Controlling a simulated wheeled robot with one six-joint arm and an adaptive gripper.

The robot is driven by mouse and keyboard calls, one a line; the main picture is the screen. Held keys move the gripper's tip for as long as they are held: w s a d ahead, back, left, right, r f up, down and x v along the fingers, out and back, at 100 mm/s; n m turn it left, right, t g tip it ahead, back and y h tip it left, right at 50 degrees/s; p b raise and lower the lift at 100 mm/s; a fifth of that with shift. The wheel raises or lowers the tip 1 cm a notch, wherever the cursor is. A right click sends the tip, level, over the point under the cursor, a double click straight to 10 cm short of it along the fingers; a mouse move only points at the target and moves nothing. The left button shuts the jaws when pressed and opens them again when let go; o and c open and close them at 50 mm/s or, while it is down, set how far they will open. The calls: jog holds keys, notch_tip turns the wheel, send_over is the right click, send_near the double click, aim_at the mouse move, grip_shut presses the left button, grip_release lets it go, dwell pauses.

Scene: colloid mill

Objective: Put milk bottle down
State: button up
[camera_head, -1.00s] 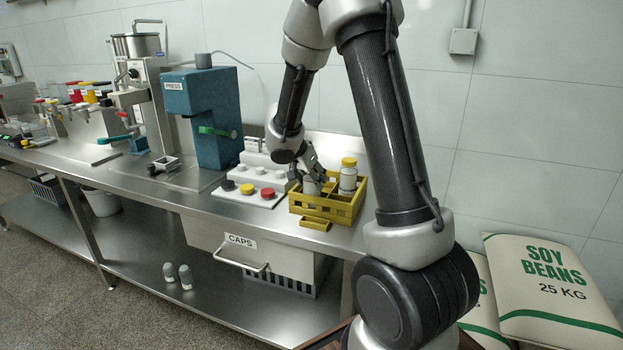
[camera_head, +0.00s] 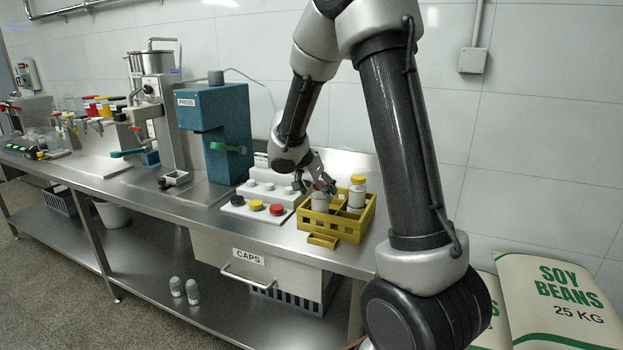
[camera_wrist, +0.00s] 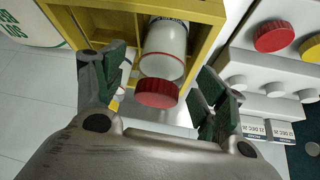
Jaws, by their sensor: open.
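A white milk bottle with a red cap (camera_wrist: 165,50) sits in a compartment of the yellow crate (camera_head: 350,229). It also shows in the head view (camera_head: 320,202), where my gripper partly hides its cap. My gripper (camera_wrist: 160,85) is open, with one finger on each side of the red cap and gaps between fingers and bottle. In the head view my gripper (camera_head: 318,183) is just above the bottle. A second bottle with a yellow cap (camera_head: 357,194) stands upright in the crate to the right.
Left of the crate is a white cap board (camera_head: 258,192) with black, yellow and red caps. A blue-green press (camera_head: 213,125) stands further left. A steel drawer marked CAPS (camera_head: 245,262) is under the bench. Soy bean sacks (camera_head: 560,300) lie at the right.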

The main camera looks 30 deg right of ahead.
jog(key=v, duration=0.9)
jog(key=s+d+r+n+y, duration=0.1)
jog(key=s+r+n+y, duration=0.15)
jog(key=s, duration=0.65)
jog(key=s+d+r+n+y, duration=0.1)
jog(key=s+r+n, duration=0.3)
jog(key=s, duration=0.5)
jog(key=s+a+n+t+y, duration=0.1)
jog(key=s+a+n+y, duration=0.1)
jog(key=s+n, duration=0.4)
jog(key=s+a, duration=0.1)
jog(key=s, duration=0.3)
jog(key=shift+a+f, duration=0.15)
